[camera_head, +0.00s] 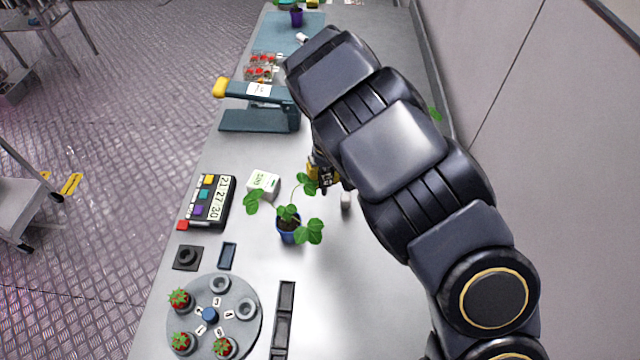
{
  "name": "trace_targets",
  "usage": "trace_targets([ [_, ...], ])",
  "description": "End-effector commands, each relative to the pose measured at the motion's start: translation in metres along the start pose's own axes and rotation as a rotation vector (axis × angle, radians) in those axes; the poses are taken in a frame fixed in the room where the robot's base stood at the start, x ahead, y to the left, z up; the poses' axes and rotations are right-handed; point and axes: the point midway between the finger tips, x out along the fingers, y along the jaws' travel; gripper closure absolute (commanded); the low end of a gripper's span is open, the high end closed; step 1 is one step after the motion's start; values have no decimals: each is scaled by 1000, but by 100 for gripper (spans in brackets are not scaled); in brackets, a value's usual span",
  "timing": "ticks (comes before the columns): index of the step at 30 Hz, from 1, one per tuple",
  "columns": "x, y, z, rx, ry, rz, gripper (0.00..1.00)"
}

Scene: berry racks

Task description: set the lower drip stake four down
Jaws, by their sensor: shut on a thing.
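My gripper (325,178) is mostly hidden behind my arm, just behind the potted plant, with dark and yellow parts showing. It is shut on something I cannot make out. No drip stake can be clearly told apart in this view. The leafy plant in a blue pot (289,232) stands upright in the middle of the bench, in front of and left of my gripper. A small pale cylinder (346,200) stands just right of the gripper.
A white display box (263,184) and a timer with coloured keys (207,203) lie left of the plant. A numbered turntable (240,335) with small potted plants, a dark slotted tray (284,318) and a yellow-handled press (258,121) stand on the bench. My arm covers the right side.

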Motion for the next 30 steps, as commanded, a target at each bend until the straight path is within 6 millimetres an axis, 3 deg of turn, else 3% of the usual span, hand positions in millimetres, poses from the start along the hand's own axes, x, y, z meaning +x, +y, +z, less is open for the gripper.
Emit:
trace_targets([
  [3,23,2,-15,-1,-4,-4,94],
  [9,43,4,-32,0,-4,-3,94],
  [19,56,5,-44,0,-2,-3,94],
  [24,84,5,-41,2,-9,-4,94],
  [30,86,5,-42,1,-4,0,94],
])
